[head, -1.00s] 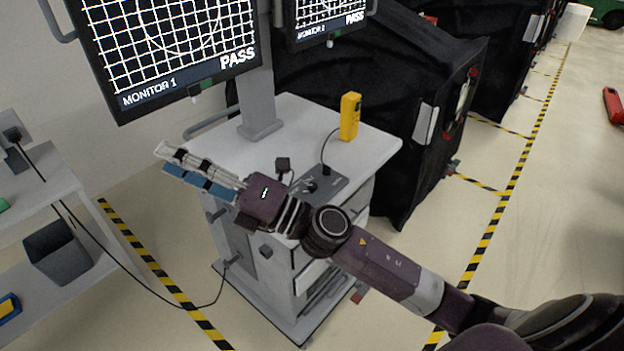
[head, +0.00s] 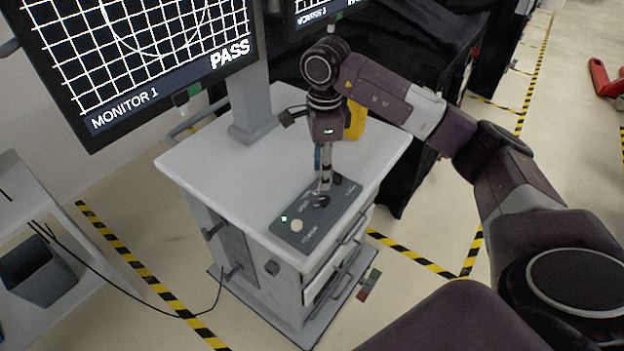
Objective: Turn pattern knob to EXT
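A dark grey control box (head: 335,213) lies on the light grey cart top near its front edge. It has a lit green light, a pale round button (head: 297,225) and a small dark knob (head: 321,201). The printed labels are too small to read, so I cannot tell which setting the knob points to. My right gripper (head: 324,186) points down over the box with its fingertips at the knob. The fingers are seen nearly edge-on and overlap, so their gap and any contact with the knob are unclear. My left gripper is not in view.
The cart (head: 210,160) carries a monitor (head: 150,60) reading PASS. A yellow handheld device (head: 355,118) stands partly hidden behind my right gripper. Black covered carts stand behind. A side shelf with a grey bin (head: 38,270) is at left. Striped floor tape runs on both sides.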

